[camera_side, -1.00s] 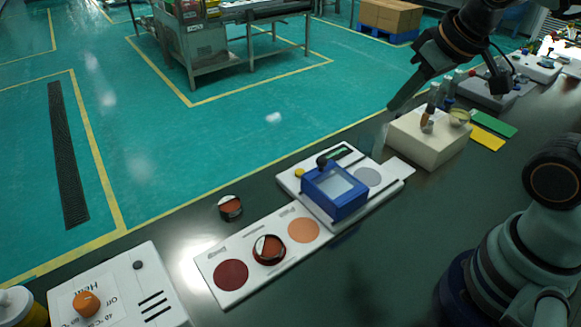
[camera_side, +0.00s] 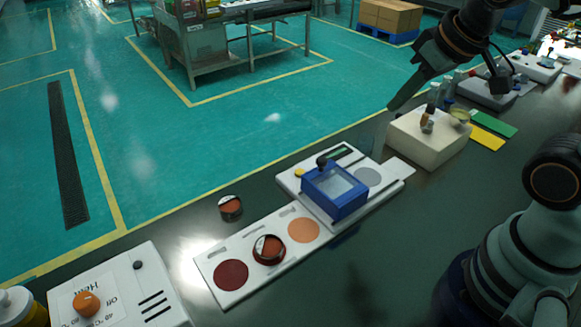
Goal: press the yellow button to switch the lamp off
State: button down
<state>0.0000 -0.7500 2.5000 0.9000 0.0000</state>
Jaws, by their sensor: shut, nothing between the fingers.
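The yellow button (camera_side: 299,173) is a small round disc on the left corner of the white sieve base (camera_side: 289,184). The blue square sieve frame (camera_side: 335,190) with a pale mesh stands on that base, with a dark knob (camera_side: 322,161) at its back. I cannot make out which part is the lamp or whether it is lit. My gripper (camera_side: 393,107) is shut and empty. It is up and to the right of the button, well apart from it, near the cream block.
The cream block (camera_side: 430,143) holds small items near my gripper. A white board (camera_side: 213,262) with coloured circles lies left of the sieve, with one round container (camera_side: 269,249) on it and another (camera_side: 230,207) behind. A white heater box (camera_side: 140,300) stands front left. Dark table is bare at front centre.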

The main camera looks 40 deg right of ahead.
dwell(0.5)
jog(key=n+g, duration=0.5)
jog(key=n, duration=1.3)
send_over(301, 172)
notch_tip(301, 172, down, 8)
jog(key=shift+d+r, duration=0.15)
jog(key=shift+s, duration=0.1)
notch_tip(301, 172, down, 14)
